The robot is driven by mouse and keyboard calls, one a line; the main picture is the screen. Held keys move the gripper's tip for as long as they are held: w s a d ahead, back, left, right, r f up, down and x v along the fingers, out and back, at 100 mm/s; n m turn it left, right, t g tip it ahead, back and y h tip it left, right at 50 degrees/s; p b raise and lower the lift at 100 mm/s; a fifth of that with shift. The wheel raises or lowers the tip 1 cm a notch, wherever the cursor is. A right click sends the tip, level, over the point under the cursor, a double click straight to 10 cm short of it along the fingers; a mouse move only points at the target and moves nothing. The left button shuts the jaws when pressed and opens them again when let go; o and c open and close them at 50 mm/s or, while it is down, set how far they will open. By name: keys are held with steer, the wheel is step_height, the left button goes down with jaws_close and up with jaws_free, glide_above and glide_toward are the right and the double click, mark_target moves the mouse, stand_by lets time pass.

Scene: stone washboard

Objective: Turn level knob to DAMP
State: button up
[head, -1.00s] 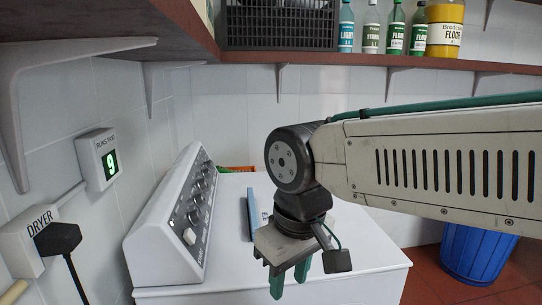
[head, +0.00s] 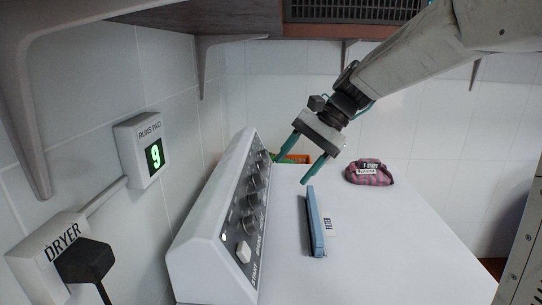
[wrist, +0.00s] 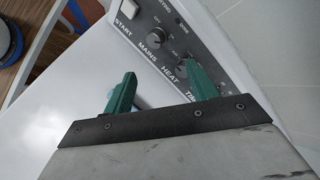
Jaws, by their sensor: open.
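The dryer's sloped grey control panel (head: 238,215) carries a column of several dark round knobs (head: 251,203) and a white START button (head: 243,251). In the wrist view the panel shows labels MAINS, HEAT and a partly hidden one starting "TIM", with a knob (wrist: 160,35) near MAINS. No LEVEL label or DAMP mark is readable in either view. My gripper (head: 289,172) is open and empty, its green fingers pointing down-left toward the far part of the panel. In the wrist view the gripper (wrist: 158,68) has one finger overlapping the panel near HEAT; contact cannot be told.
A blue filter (head: 315,225) and a pink-grey bundle (head: 369,172) lie on the white dryer top (head: 400,245). An orange-and-green item is partly hidden behind my fingers. A RUNS PAID display (head: 153,150) reading 9 and a DRYER plug are on the left wall. Shelf above.

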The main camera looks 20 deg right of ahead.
steer(key=w+d+f+m+t+y, duration=0.1)
steer(key=w+d+f+m+y, duration=0.15)
steer(key=w, duration=0.65)
steer(key=w+d+f+m+t+y, duration=0.1)
steer(key=w+m+y, duration=0.25)
steer(key=w, duration=0.65)
steer(key=m+t+y, duration=0.3)
steer(key=m+t, duration=0.1)
steer(key=m, duration=0.3)
glide_toward(268, 154)
steer(key=x, duration=0.8)
steer(key=shift+w+a+f, duration=0.1)
steer(key=shift+w+a, duration=0.15)
steer(key=shift+w, duration=0.05)
steer(key=c, duration=1)
